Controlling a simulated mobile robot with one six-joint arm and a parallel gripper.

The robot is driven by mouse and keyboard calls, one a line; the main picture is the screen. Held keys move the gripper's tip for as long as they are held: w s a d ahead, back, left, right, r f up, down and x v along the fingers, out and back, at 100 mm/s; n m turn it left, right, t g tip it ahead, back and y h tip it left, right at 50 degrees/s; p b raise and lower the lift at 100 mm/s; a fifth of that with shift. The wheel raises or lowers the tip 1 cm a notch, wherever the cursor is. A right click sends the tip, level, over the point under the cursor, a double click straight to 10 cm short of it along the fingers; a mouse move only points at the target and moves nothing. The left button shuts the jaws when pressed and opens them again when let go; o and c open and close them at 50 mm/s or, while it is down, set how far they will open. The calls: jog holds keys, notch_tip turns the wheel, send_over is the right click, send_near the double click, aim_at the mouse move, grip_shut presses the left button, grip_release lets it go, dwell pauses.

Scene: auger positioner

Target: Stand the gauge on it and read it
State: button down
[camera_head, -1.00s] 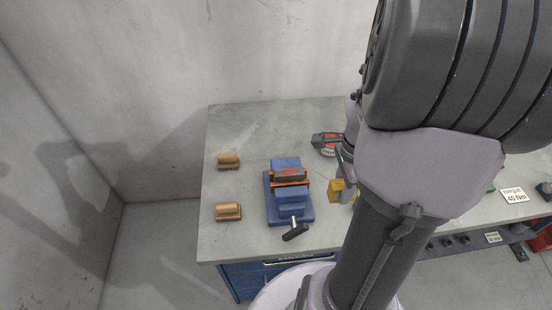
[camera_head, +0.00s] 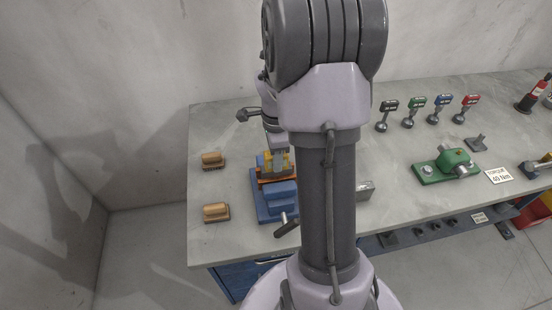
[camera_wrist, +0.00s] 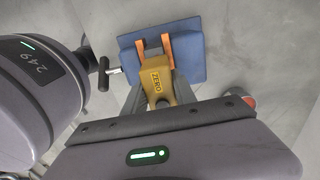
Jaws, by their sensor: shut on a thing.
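My gripper (camera_head: 278,147) is over the blue vise (camera_head: 276,204) and is shut on a yellow gauge (camera_head: 274,163). In the wrist view the gauge (camera_wrist: 157,84), marked ZERO, sits between my fingers (camera_wrist: 157,98), over the orange jaws (camera_wrist: 169,50) of the vise (camera_wrist: 190,62). The part in the vise is mostly hidden under the gauge and gripper. I cannot tell whether the gauge touches it. The gauge's reading does not show. The vise's black handle (camera_head: 287,228) points to the front.
A grey block (camera_head: 365,189) is right of my arm. Further right are a green fixture (camera_head: 453,164), a torque card (camera_head: 498,175) and several coloured-head tools (camera_head: 416,112). My arm hides the middle of the bench.

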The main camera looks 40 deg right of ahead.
jog(key=shift+s+r, duration=0.1)
jog(key=c, duration=1)
grip_release()
